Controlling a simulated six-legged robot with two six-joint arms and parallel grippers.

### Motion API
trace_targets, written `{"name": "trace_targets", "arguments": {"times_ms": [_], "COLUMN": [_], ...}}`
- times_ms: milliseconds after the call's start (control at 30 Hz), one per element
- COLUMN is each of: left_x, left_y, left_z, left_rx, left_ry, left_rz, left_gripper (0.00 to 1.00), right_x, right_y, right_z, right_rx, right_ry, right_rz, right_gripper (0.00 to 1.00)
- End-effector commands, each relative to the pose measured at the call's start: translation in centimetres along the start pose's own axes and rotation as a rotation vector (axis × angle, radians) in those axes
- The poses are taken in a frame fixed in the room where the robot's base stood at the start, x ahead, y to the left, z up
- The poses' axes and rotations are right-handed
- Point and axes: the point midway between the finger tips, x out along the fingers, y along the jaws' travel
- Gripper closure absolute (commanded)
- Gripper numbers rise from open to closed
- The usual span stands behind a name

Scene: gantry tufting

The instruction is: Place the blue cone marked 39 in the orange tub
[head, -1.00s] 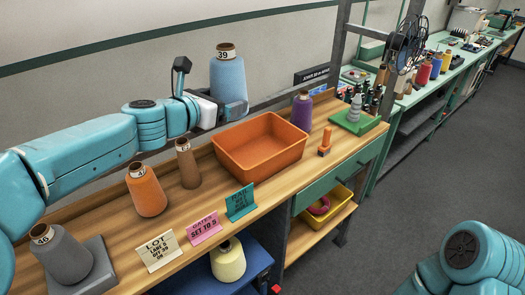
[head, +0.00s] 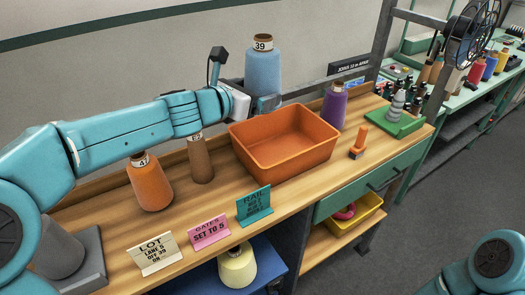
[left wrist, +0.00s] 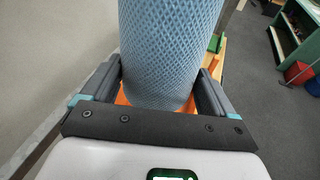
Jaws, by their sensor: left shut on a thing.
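The blue cone (head: 263,72), with 39 on its top, is upright in my left gripper (head: 262,101). It stands out above the back left edge of the orange tub (head: 285,171). In the left wrist view the blue cone (left wrist: 168,50) fills the space between the two dark fingers of the left gripper (left wrist: 158,92). A bit of the orange tub (left wrist: 122,98) shows behind it. The tub sits on the wooden bench and looks empty. At the right edge only part of my right arm shows; its gripper is out of view.
A purple cone (head: 333,105) and an orange stamp-like tool (head: 358,142) stand right of the tub. A brown cone (head: 200,160) and an orange cone (head: 150,185) stand left of it. Sign cards (head: 254,204) line the front edge. A green tray (head: 401,124) is farther right.

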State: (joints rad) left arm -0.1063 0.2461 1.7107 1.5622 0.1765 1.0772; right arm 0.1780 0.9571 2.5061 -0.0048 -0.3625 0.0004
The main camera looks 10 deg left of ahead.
Motion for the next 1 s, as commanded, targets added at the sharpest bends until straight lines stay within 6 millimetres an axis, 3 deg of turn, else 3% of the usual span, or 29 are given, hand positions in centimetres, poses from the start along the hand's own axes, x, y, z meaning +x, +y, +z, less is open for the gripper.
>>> {"name": "trace_targets", "arguments": {"times_ms": [33,233,467,700,967,1000], "left_x": [0.8,1.8,2.5,3.7,3.7,3.7], "left_y": [-0.1,-0.6,-0.7,-0.9,-0.8,-0.8], "left_z": [-2.9,-7.2,-9.0,-12.5,-12.4,-12.5], "left_rx": [-0.003,-0.002,-0.001,-0.002,0.0,-0.001], "left_ry": [0.004,0.002,0.001,0.001,0.0,0.002], "left_rz": [0.002,0.003,0.002,0.001,0.002,0.002], "left_gripper": [0.57,0.57,0.57,0.57,0.57,0.03], "right_x": [2.4,6.1,7.4,10.2,10.0,10.0], "right_y": [0.8,2.1,2.6,3.6,3.6,3.6], "right_z": [-0.1,-0.2,-0.2,-0.3,-0.3,-0.3], "right_rx": [-0.001,-0.003,-0.002,-0.003,-0.002,-0.002], "right_ry": [0.001,0.001,0.001,0.001,0.002,0.002], "right_rz": [0.0,0.0,0.0,0.0,0.0,0.0], "right_gripper": [0.0,0.0,0.0,0.0,0.0,0.0]}}
